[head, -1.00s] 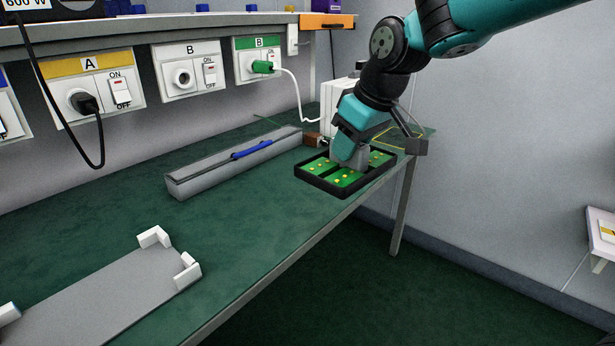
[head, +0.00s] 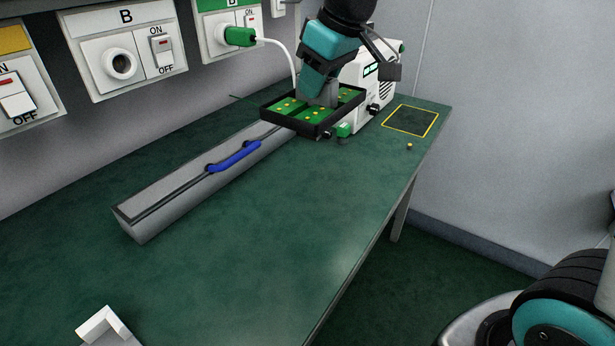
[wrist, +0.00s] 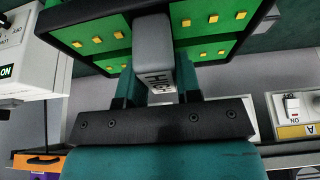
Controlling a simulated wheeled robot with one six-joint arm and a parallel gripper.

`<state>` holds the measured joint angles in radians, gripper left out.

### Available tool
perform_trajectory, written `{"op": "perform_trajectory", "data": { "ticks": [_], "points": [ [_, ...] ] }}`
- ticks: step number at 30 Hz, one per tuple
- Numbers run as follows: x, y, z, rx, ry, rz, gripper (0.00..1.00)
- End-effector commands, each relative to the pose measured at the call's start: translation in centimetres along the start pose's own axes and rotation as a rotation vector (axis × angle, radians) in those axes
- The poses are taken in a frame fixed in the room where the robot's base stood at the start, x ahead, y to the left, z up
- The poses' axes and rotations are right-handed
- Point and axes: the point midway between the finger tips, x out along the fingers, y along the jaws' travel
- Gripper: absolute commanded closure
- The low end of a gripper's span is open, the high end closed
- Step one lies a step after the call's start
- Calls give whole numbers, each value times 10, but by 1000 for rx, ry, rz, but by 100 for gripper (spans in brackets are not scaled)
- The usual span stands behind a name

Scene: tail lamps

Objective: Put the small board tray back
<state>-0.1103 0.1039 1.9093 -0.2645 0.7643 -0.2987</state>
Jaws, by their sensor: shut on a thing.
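The small board tray (head: 312,127) has a black frame and green boards with yellow dots. A grey block-shaped handle rises from its middle. My gripper (head: 322,92) is shut on this handle, and the tray hangs roughly level in front of the white machine, by the far end of a long grey box. Its exact height above the table is hard to tell. In the wrist view the handle (wrist: 153,48), with dark lettering, sits between my two fingers, and the tray (wrist: 90,38) fills the top. A yellow-outlined square (head: 411,120) lies empty at the table's far right corner.
The white machine (head: 378,80) stands against the wall, left of the outlined square. The long grey box (head: 185,190) with a blue handle (head: 235,157) lies along the back. A small brass knob (head: 409,147) is near the square. A white corner bracket (head: 105,328) is at front left. The green table's middle is clear.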

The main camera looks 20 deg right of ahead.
Motion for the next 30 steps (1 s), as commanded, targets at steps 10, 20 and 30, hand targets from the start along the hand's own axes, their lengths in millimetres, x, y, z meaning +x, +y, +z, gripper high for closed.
{"op": "perform_trajectory", "data": {
  "ticks": [10,20,30],
  "points": [
    [85,0,37,2,-5,-2,100],
    [140,0,58,0,0,0,100],
    [179,-1,74,-1,-2,-1,100]
  ]
}}
